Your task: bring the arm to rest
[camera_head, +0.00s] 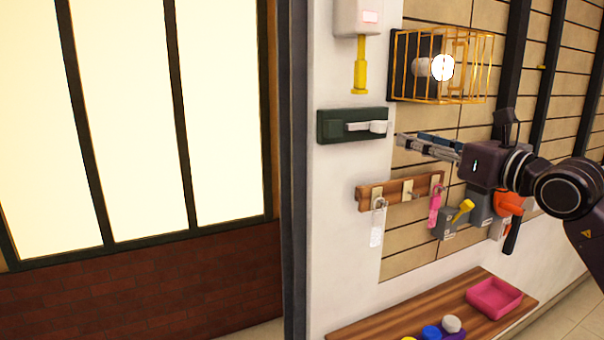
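My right arm comes in from the right edge. Its gripper (408,137) points left, in front of the tiled wall panel, just right of the dark green plate with a white lever handle (345,125). I see the fingers nearly side-on, one partly behind the other, so the gap between them is unclear. Nothing shows held in them. Whether the tips touch the wall or the lever cannot be told. My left arm and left gripper are not in view.
A gold wire cage around a lit bulb (463,66) sits above the gripper. Below are a wooden hook rail (374,205) with hanging tags and a grey box with a yellow lever (447,222). A wooden shelf (400,318) holds a pink tray (494,296) and coloured buttons.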

